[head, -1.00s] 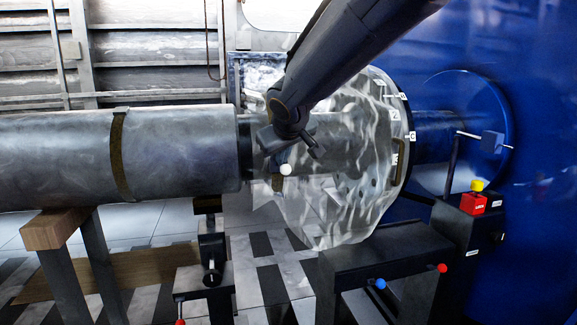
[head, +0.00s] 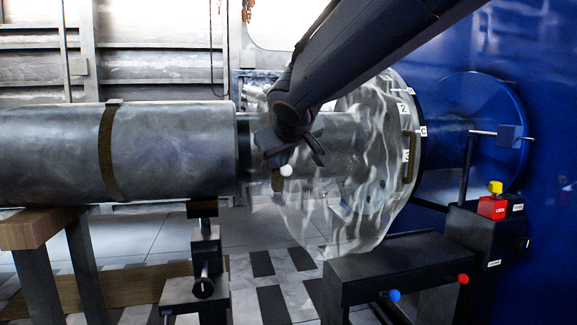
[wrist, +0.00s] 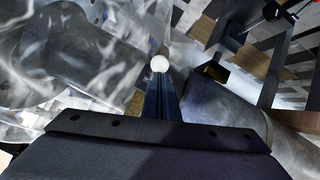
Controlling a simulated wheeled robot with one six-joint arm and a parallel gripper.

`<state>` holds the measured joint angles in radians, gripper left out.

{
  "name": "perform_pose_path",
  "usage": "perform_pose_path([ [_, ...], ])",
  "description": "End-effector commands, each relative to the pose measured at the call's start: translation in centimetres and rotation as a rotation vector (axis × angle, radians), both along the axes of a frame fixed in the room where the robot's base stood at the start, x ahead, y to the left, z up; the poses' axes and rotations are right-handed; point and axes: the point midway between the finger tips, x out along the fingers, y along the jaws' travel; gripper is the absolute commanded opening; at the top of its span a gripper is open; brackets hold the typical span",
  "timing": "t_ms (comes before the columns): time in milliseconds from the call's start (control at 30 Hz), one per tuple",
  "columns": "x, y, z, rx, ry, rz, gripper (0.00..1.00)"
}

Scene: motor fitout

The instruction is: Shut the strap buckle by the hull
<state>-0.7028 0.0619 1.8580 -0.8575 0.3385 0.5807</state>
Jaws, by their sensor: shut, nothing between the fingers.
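My gripper (head: 284,163) hangs beside the narrow shaft (head: 335,130), in front of the gap between the thick cylinder and the plastic-draped flange. In the wrist view its fingers (wrist: 160,92) are shut, with a white ball (wrist: 160,63) at their tips. This ball also shows in the head view (head: 286,171); I cannot tell whether it is fixed to the fingers or touching them. A short brown strap piece (head: 277,185) shows just below and behind the gripper. I cannot make out its buckle. The blue hull (head: 540,240) stands at the right.
Translucent plastic sheeting (head: 345,225) drapes around the flange close to my gripper. A thick grey cylinder (head: 170,150) with another brown strap (head: 106,155) rests on a wooden-topped stand (head: 40,228). A dark bench with blue and red knobs (head: 395,270) stands below right.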

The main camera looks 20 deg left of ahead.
Motion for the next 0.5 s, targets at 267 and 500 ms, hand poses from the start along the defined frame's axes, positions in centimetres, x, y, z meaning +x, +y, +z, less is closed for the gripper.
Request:
perform_pose_path([
  [267, -0.5, 0.8, -1.7, 0.000, 0.001, 0.012, 0.00],
  [500, -0.7, 1.0, -2.8, 0.000, 0.000, 0.015, 0.00],
])
